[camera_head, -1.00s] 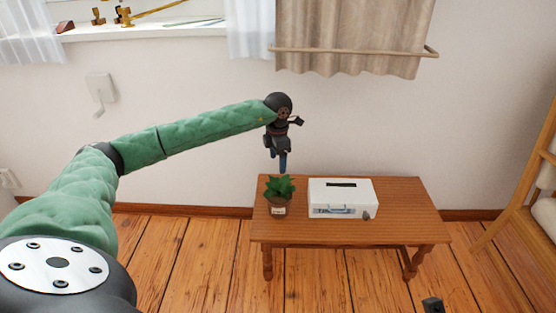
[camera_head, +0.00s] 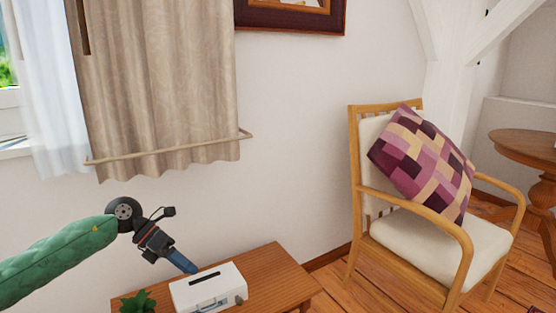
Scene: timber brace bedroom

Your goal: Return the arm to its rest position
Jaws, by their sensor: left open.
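My left arm comes in from the lower left in its green padded sleeve. My left gripper (camera_head: 183,262) hangs from the black wrist and points down to the right, open, with nothing seen between its fingers. It appears just above and behind the white box (camera_head: 207,290) on the wooden table (camera_head: 268,272); I cannot tell the exact gap. The box has a dark slot in its top. A green potted plant (camera_head: 138,302) stands left of the box, its pot cut off by the frame's lower edge. My right gripper is not in view.
A wooden armchair (camera_head: 455,257) with a patchwork cushion (camera_head: 424,165) stands right of the table. A beige curtain (camera_head: 160,85) on a rail hangs behind my arm. A round table (camera_head: 525,148) is at the far right. Bare floor shows between table and chair.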

